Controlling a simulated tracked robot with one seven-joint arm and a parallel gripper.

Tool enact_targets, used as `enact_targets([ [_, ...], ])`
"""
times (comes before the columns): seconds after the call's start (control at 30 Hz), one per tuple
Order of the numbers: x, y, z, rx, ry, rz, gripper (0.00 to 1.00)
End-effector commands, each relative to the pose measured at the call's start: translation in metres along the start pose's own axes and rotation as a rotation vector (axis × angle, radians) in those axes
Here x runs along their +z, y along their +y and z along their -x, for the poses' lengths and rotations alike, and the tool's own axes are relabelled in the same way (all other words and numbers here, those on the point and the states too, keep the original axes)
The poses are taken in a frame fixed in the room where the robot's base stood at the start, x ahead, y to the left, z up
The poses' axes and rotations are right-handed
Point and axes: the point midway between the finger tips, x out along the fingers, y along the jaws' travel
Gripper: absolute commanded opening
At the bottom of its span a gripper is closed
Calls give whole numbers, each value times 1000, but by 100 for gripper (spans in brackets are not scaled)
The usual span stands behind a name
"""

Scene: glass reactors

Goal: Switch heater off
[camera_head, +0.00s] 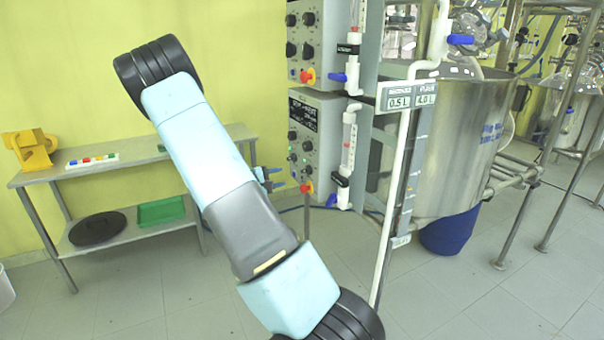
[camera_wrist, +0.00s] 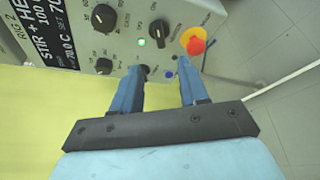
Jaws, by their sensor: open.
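The lower grey control box (camera_head: 329,110) stands in the middle of the head view, with a black "STIR + HE..." label plate. Its panel (camera_wrist: 122,40) fills the top of the wrist view, with black knobs (camera_wrist: 104,17), a lit green lamp (camera_wrist: 141,42), and a red button on a yellow collar (camera_wrist: 194,42). A small blue part (camera_wrist: 169,74) shows between my fingertips. My gripper (camera_wrist: 162,66) is open, its blue fingers pointing at the panel's lower edge. The left fingertip partly covers a dark control (camera_wrist: 146,70). I cannot read which control is the heater switch.
A similar box (camera_head: 327,40) sits above. White pipes with blue valves (camera_head: 342,180) stand close to its right, before a steel reactor (camera_head: 455,140). A table (camera_head: 130,170) with a yellow object (camera_head: 30,150) is at left. The front floor is clear.

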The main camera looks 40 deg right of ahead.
Motion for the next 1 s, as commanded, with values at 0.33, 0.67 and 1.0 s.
enact_targets([
  [0.33, 1, -1, -59, -3, -4, -1, 44],
  [0.67, 0, -1, -110, -3, -1, 0, 44],
  [1.0, 1, 0, -127, -2, 0, -1, 44],
])
